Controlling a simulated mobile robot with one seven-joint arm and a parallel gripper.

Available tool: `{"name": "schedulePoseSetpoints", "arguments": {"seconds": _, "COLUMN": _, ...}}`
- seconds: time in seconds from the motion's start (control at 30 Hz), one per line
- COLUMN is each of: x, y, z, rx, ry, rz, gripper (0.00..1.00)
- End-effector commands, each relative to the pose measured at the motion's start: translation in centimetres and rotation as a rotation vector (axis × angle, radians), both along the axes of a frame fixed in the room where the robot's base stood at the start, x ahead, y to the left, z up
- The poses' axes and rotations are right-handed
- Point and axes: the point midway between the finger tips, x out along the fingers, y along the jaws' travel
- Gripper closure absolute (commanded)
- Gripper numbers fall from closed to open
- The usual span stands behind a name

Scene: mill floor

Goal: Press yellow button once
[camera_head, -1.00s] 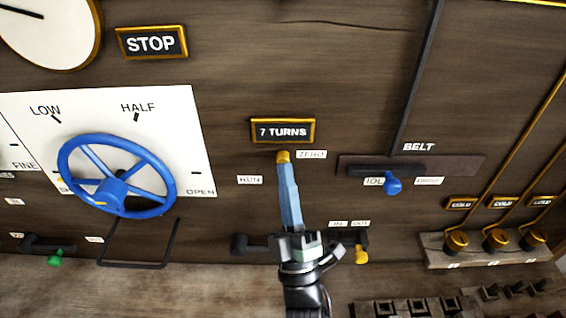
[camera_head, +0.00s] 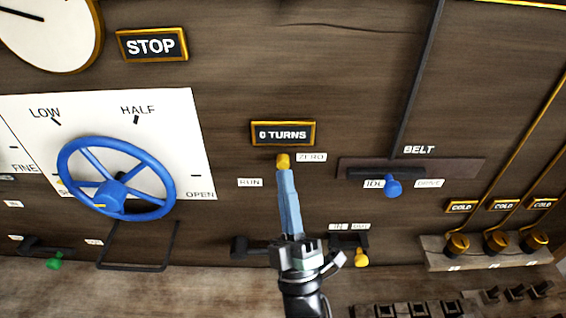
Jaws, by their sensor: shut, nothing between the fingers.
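The button's whole front shows.
A blue handwheel (camera_head: 116,178) is on the left. A blue-knobbed belt lever (camera_head: 392,187) is to the right. A yellow-knobbed lever (camera_head: 361,257) is close to my wrist. Gold knobs (camera_head: 495,241) stand at the lower right. The panel around the display is clear.

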Motion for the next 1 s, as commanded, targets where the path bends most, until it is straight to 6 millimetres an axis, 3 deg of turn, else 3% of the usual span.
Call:
{"name": "schedulePoseSetpoints", "arguments": {"seconds": 0.47, "x": -0.8, "y": 0.0, "z": 0.0, "rx": 0.0, "ry": 0.0, "rz": 0.0, "gripper": 1.0}}
{"name": "schedulePoseSetpoints", "arguments": {"seconds": 1.0, "x": -5.4, "y": 0.0, "z": 0.1, "rx": 0.0, "ry": -0.001, "rz": 0.0, "gripper": 1.0}}
